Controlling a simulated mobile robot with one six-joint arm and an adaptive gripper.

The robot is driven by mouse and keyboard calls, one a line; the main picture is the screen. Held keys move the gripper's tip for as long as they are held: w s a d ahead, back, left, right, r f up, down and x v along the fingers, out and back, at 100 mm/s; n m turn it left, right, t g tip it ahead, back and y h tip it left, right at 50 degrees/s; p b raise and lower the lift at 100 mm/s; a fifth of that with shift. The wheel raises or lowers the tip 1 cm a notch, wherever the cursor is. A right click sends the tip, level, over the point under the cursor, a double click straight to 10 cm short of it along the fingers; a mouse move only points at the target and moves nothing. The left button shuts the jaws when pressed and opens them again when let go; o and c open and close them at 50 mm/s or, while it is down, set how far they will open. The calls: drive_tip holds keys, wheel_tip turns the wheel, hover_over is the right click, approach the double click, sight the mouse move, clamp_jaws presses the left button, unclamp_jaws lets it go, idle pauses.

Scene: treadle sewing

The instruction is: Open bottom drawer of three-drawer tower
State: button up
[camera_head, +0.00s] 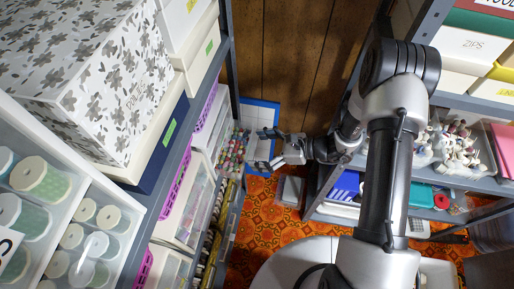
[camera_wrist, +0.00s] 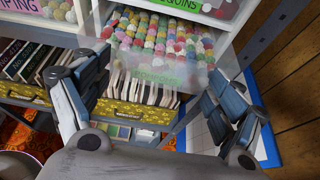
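A white drawer tower (camera_head: 201,137) stands in the shelf on the left of the head view. Its pompom drawer (camera_head: 234,148) juts out past the shelf edge. In the wrist view this clear drawer (camera_wrist: 165,73) is pulled out, full of colourful pompoms, with a green label on its front. A closed drawer with a sequins label (camera_wrist: 178,8) sits above it. My gripper (camera_head: 272,146) is just in front of the drawer, also seen in the wrist view (camera_wrist: 152,84). Its fingers are wide apart on either side of the drawer front, with nothing visibly gripped.
Yellow patterned boxes of cards (camera_wrist: 137,112) sit below the drawer. A blue-edged white board (camera_head: 262,115) is at the wood-panelled wall beyond my gripper. A second shelf (camera_head: 465,185) with bins flanks my arm on the right. Orange patterned floor (camera_head: 256,212) is partly free between the shelves.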

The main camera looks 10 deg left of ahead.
drive_tip(key=shift+o, duration=1.3)
wheel_tip(320, 180, up, 10)
drive_tip(key=d+f+h+p, duration=0.4)
drive_tip(key=d+p, duration=0.1)
drive_tip(key=p, duration=0.1)
drive_tip(key=x, duration=0.2)
drive_tip(key=b+x, duration=0.1)
drive_tip(key=x, duration=0.1)
drive_tip(key=b+x, duration=0.1)
drive_tip(key=x, duration=0.1)
drive_tip(key=shift+s+a+f, duration=0.2)
drive_tip(key=shift+s+f, duration=0.15)
drive_tip(key=shift+f, duration=0.05)
drive_tip(key=shift+a+f, duration=0.25)
drive_tip(key=shift+a, duration=0.05)
